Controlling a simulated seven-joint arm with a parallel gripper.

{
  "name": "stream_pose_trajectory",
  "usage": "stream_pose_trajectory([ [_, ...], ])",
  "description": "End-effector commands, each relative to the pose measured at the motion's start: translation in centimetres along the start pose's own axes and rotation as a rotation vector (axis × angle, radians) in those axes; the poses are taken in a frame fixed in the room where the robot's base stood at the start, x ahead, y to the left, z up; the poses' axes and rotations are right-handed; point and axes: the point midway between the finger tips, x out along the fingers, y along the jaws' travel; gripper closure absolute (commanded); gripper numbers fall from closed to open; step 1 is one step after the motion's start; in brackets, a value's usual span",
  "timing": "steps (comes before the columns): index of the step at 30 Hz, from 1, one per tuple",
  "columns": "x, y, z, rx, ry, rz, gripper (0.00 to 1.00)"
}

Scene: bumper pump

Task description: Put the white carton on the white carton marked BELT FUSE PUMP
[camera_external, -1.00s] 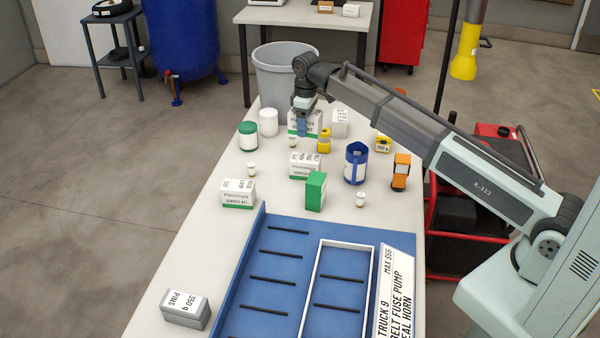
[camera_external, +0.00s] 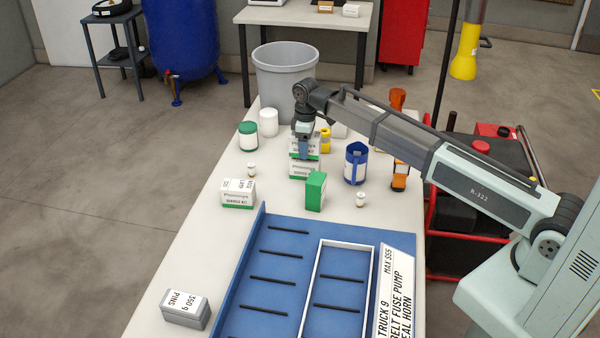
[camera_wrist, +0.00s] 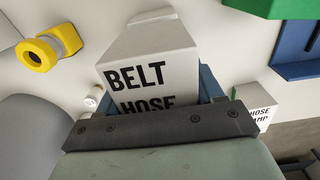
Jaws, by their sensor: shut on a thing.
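My gripper (camera_external: 304,150) is shut on a white carton (camera_external: 304,141) with a green band at its bottom. In the wrist view the held carton (camera_wrist: 150,65) shows the words BELT and HOSE, with lower text hidden by my gripper. Directly below it in the external view stands another white carton (camera_external: 305,169) with a green band, on the table. The held carton is over this lower carton and roughly lined up with it. I cannot tell whether they touch. The lower carton's top marking is covered, so I cannot read it.
A green box (camera_external: 316,191) stands close in front of the lower carton. A blue mug (camera_external: 355,164) is to the right, a yellow object (camera_external: 325,139) behind. Another white carton (camera_external: 238,193) stands left. The blue tray (camera_external: 258,265) lies in front, the grey bin (camera_external: 286,80) behind.

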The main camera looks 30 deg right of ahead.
Motion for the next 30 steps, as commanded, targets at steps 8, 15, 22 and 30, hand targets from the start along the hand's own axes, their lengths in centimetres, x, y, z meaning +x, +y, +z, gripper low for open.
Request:
stream_pose_trajectory([
  [8,1.6,0.0,0.0,0.000,0.000,0.000,0.76],
  [15,1.8,0.0,0.0,0.000,0.000,0.000,0.76],
  [22,1.8,0.0,0.0,0.000,0.000,0.000,0.15],
  [30,1.8,0.0,0.0,0.000,0.000,0.000,0.08],
])
